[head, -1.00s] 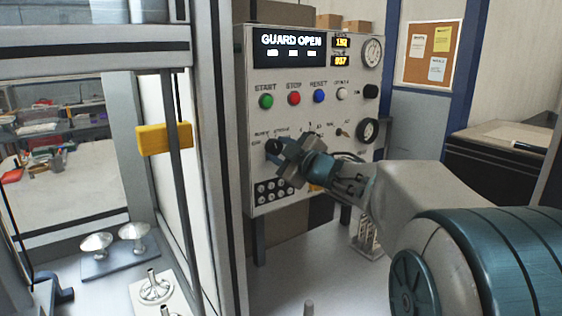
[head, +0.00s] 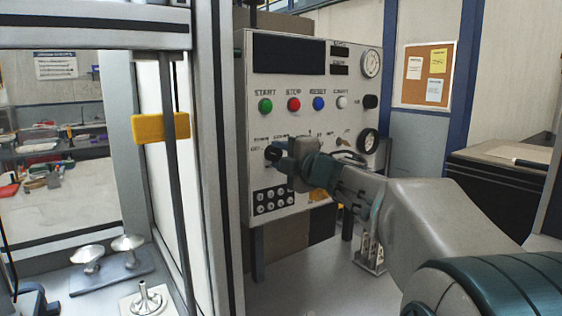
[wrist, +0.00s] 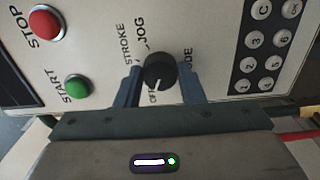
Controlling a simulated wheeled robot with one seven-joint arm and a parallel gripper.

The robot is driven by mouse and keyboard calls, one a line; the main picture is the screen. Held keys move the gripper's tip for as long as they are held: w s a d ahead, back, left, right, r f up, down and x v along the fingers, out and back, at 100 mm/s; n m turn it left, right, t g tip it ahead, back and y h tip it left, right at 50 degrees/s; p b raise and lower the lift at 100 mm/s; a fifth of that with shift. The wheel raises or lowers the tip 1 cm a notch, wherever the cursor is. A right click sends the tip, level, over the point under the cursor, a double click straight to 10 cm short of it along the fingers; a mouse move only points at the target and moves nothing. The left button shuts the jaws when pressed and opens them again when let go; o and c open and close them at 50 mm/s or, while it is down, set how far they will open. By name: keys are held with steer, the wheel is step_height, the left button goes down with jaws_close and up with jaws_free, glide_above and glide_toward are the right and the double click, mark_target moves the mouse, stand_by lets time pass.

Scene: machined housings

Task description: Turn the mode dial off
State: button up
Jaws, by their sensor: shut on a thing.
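The black mode dial (head: 272,154) is on the left of the pale control panel (head: 330,215), below the green START button. In the wrist view the dial (wrist: 158,66) sits between my two fingers, and its white pointer mark is toward the OFF label. STROKE and JOG labels show around it; the MODE label is partly hidden. My gripper (head: 280,155) is shut on the dial, with a finger on each side, also in the wrist view (wrist: 160,80). The panel's main display (head: 289,57) is dark.
START (head: 265,105), STOP (head: 294,104) and RESET (head: 318,103) buttons sit above the dial. A keypad (head: 275,200) is just below. A grey frame post (head: 210,160) with a yellow block (head: 160,127) nearby stands left of the panel. A corkboard (head: 425,75) hangs behind.

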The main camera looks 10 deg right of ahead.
steer(key=shift+n, duration=0.3)
steer(key=o, duration=1)
steer(key=shift+s, duration=0.1)
steer(key=v, duration=1.3)
steer(key=shift+s+d+b, duration=0.1)
steer(key=shift+s+b, duration=0.2)
steer(key=shift+b, duration=0.05)
